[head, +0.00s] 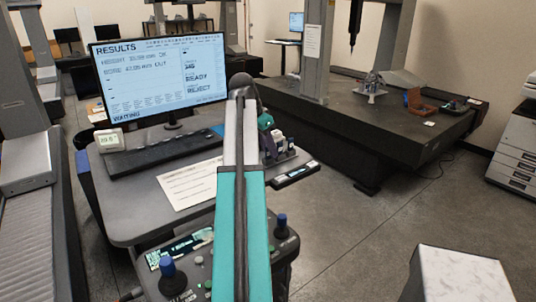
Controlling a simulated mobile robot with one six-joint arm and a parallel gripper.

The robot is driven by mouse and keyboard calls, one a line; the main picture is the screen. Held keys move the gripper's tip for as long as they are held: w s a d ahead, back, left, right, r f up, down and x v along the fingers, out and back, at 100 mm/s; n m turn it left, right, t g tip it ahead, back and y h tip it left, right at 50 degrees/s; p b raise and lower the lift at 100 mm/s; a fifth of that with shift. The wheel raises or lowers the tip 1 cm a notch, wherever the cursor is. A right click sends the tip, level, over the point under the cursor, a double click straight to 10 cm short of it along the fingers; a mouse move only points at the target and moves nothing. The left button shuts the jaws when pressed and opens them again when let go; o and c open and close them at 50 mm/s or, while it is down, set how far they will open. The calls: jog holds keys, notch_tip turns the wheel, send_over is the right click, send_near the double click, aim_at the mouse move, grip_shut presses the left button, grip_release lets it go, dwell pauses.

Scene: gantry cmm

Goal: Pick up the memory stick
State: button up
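I cannot make out a memory stick in the head view. My teal and grey arm rises through the middle of the picture and covers part of the desk (125,222). A small teal part shows just right of my arm's dark elbow, above the desk's far right corner. I see no gripper fingers, so what my gripper holds, if anything, is hidden. Small dark and light items (288,147) stand on the desk beside my arm, too small to tell apart. A flat black device with a lit display (295,175) lies in front of them.
A dark granite table (340,115) stands behind at right. A white-topped block (462,272) is front right. Floor between is clear.

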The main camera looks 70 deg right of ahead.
jog(key=shift+c, duration=0.3)
grip_shut()
jog(key=shift+r, duration=0.2)
jog(key=shift+d+r+b, duration=0.1)
jog(key=shift+r+b, duration=0.55)
jog(key=shift+r, duration=0.65)
jog(key=shift+s+r, duration=0.15)
jog(key=shift+r, duration=0.15)
jog(key=s+r+b, duration=0.1)
jog(key=s+b, duration=0.2)
jog(key=s, duration=1.2)
jog(key=shift+s+a+r, duration=0.2)
jog(key=shift+s+a, duration=0.2)
jog(key=shift+r, duration=0.15)
jog(key=shift+r+p, duration=1.25)
jog(key=shift+r, duration=0.35)
